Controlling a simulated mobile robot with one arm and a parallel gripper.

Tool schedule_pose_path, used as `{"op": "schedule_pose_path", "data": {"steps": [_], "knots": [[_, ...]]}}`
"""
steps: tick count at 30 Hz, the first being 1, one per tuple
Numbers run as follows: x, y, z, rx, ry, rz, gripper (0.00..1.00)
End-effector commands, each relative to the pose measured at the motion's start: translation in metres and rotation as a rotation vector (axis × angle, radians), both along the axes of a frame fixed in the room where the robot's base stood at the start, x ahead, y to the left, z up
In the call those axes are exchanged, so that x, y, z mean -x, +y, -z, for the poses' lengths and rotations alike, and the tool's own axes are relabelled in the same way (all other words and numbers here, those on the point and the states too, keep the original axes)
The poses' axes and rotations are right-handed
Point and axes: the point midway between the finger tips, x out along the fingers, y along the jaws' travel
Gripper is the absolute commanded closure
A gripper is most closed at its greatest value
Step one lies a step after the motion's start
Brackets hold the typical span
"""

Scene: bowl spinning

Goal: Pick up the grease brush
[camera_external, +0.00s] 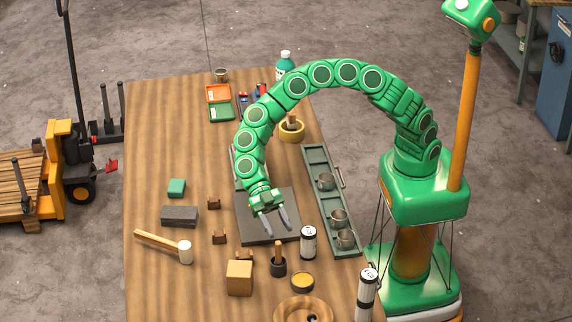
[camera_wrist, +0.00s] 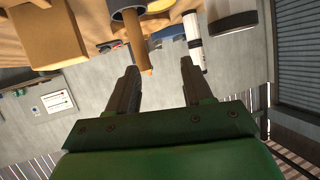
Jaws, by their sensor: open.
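A wooden-handled tool, which I take to be the grease brush (camera_external: 278,249), stands handle up in a small dark cup (camera_external: 279,267) near the front of the table. Its bristles are hidden in the cup. In the wrist view, which is upside down, the handle (camera_wrist: 137,45) hangs from the dark cup (camera_wrist: 127,8), just beyond the left finger. My gripper (camera_external: 274,225) is open and empty, its fingers pointing down and forward above a dark square plate (camera_external: 250,236), behind the brush. Both fingers also show in the wrist view (camera_wrist: 159,68), apart from the handle.
A white can (camera_external: 308,242) stands right of the brush, and a yellow tin (camera_external: 302,282) is in front. A wooden block (camera_external: 239,278) stands left. A round wooden bowl (camera_external: 290,311) is at the front edge. A mallet (camera_external: 165,244) lies left; a green tray with metal cups (camera_external: 318,160) runs right.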

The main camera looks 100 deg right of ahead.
Motion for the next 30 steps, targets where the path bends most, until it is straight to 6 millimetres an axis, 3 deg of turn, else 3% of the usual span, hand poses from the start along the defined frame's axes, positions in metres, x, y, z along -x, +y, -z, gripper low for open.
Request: {"op": "schedule_pose_path", "data": {"steps": [3, 9, 23, 30], "knots": [[-0.013, 0.005, 0.016, -0.026, -0.039, 0.002, 0.50], [-0.023, 0.008, 0.027, -0.045, -0.075, 0.005, 0.50], [-0.015, 0.037, 0.041, -0.045, -0.076, 0.006, 0.50], [-0.005, 0.064, 0.053, -0.045, -0.074, 0.002, 0.50]]}}
